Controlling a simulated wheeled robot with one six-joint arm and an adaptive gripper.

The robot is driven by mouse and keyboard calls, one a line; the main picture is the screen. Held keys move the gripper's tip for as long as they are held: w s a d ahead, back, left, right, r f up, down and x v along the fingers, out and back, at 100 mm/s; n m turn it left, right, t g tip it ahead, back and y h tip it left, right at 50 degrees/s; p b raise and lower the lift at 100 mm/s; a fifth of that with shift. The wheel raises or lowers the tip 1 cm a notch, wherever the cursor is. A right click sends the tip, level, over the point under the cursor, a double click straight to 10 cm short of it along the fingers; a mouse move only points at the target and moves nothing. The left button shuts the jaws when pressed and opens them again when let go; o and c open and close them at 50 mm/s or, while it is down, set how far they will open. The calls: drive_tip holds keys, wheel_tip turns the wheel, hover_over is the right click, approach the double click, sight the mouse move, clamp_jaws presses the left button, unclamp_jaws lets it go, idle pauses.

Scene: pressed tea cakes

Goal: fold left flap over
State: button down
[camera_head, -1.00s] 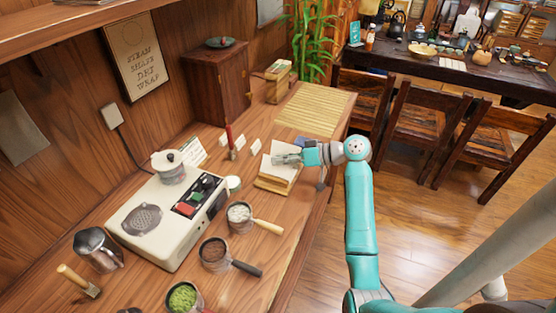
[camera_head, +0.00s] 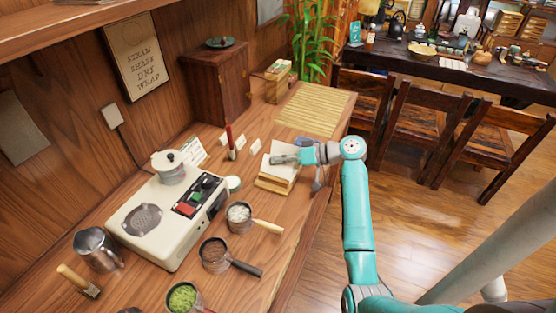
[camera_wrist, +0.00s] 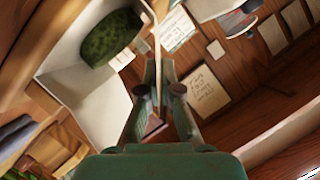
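In the head view, a white paper wrapper (camera_head: 283,148) stands on a wooden block (camera_head: 273,186) near the table's right edge. My gripper (camera_head: 277,160) reaches in from the right, just over the wrapper. In the wrist view, a dark green pressed cake (camera_wrist: 111,38) lies on the pale wrapper (camera_wrist: 95,100), left of my gripper (camera_wrist: 159,75). A thin upright pale edge, seemingly a wrapper flap (camera_wrist: 156,45), runs down between the two fingers. The fingers look close together, but I cannot tell whether they touch the flap. The wrapper's far side is partly hidden in the head view.
A cream steamer (camera_head: 140,225) stands left of the block, with several handled cups, one holding white contents (camera_head: 240,213), in front. Small white cards (camera_head: 255,146) and a red-topped stick (camera_head: 230,140) stand behind. A bamboo mat (camera_head: 318,108) lies beyond.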

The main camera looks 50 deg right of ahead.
drive_tip(key=shift+w+d+f+m+y, duration=0.15)
drive_tip(key=shift+d+f+m+y, duration=0.3)
drive_tip(key=shift+m, duration=0.55)
drive_tip(key=c, duration=1.4)
unclamp_jaws()
drive_tip(key=v, duration=1.2)
drive_tip(key=shift+d, duration=0.1)
drive_tip(key=shift+c, duration=0.2)
